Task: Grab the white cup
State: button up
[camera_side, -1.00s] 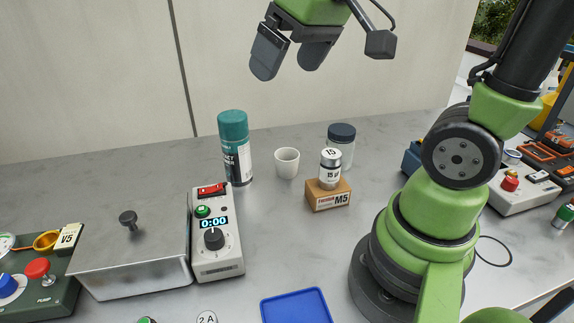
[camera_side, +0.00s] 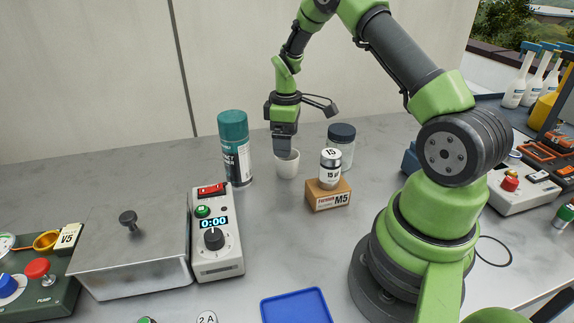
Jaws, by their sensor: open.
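The white cup (camera_side: 288,168) stands upright on the grey table, between the teal spray can and the small cardboard box. My gripper (camera_side: 285,149) points straight down over the cup, with its fingertips at the cup's rim. The jaws are open, though from this side the fingers overlap and the gap between them is hidden. I cannot tell whether a finger is inside the cup or touching its wall. The fingers cover the rear of the rim.
The teal spray can (camera_side: 236,148) stands close on the left. A timer box (camera_side: 216,238) and a blue tray (camera_side: 296,306) are nearer the front.

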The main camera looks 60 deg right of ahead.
aim_at(287, 163)
notch_tip(287, 163, down, 7)
jog(key=shift+s, duration=0.1)
dwell(0.3)
jog(key=shift+c, duration=0.2)
jog(key=c, duration=0.9)
